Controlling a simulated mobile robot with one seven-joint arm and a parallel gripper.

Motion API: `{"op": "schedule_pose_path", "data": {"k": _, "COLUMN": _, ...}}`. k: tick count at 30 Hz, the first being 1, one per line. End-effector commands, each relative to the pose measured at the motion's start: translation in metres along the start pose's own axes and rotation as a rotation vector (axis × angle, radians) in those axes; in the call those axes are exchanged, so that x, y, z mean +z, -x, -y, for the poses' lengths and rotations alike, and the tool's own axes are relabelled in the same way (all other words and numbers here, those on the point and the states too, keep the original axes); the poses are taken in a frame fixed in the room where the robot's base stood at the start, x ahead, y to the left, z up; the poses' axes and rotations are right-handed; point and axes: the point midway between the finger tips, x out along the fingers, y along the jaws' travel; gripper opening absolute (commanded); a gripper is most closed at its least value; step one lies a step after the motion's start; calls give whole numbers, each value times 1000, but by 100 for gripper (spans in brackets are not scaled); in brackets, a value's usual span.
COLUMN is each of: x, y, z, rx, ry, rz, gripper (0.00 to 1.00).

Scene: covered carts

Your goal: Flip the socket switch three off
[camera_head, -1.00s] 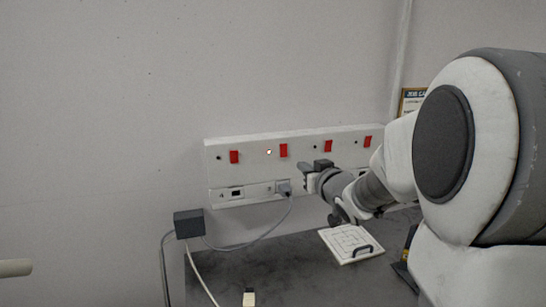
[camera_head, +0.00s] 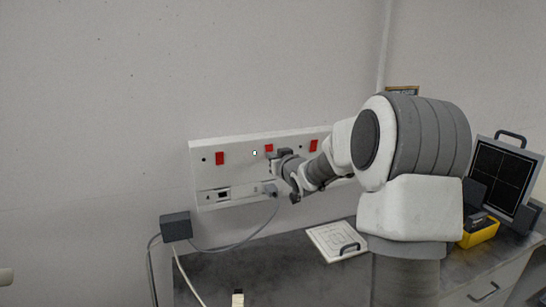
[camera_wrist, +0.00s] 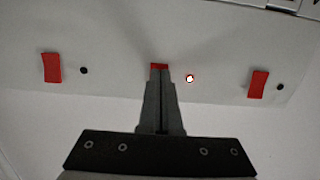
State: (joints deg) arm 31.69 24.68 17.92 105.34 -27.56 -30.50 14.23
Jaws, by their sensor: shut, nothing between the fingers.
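A white socket panel (camera_head: 203,179) on the wall carries a row of red rocker switches. In the head view the leftmost switch (camera_head: 219,158) and the third from left (camera_head: 313,146) show clearly; my arm covers the panel's right end. The second switch from left (camera_head: 269,148) has a lit indicator (camera_head: 254,153) beside it. My gripper (camera_wrist: 160,79) is shut and empty, its tips at that switch, covering most of it in the wrist view (camera_wrist: 159,66). I cannot tell whether they touch. The flanking switches (camera_wrist: 51,67) and (camera_wrist: 258,84) have dark indicators.
A grey plug (camera_head: 269,189) sits in a socket just below my gripper, its cable hanging to a dark adapter box (camera_head: 176,226). A white board with a handle (camera_head: 328,240) lies on the grey worktop (camera_head: 270,270). A yellow container (camera_head: 478,234) stands at right.

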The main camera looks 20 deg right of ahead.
Motion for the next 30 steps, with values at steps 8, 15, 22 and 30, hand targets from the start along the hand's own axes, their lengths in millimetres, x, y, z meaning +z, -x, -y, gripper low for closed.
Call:
{"op": "schedule_pose_path", "data": {"k": 8, "x": 0, "y": 0, "z": 0, "rx": 0, "ry": 0, "rz": 0, "gripper": 0}}
{"op": "schedule_pose_path", "data": {"k": 15, "x": 7, "y": -4, "z": 0, "rx": 0, "ry": 1, "rz": -35, "gripper": 0}}
{"op": "schedule_pose_path", "data": {"k": 22, "x": 10, "y": -10, "z": -1, "rx": 1, "ry": 0, "rz": -110, "gripper": 0}}
{"op": "schedule_pose_path", "data": {"k": 30, "x": 11, "y": -13, "z": 0, "rx": 0, "ry": 0, "rz": -199, "gripper": 0}}
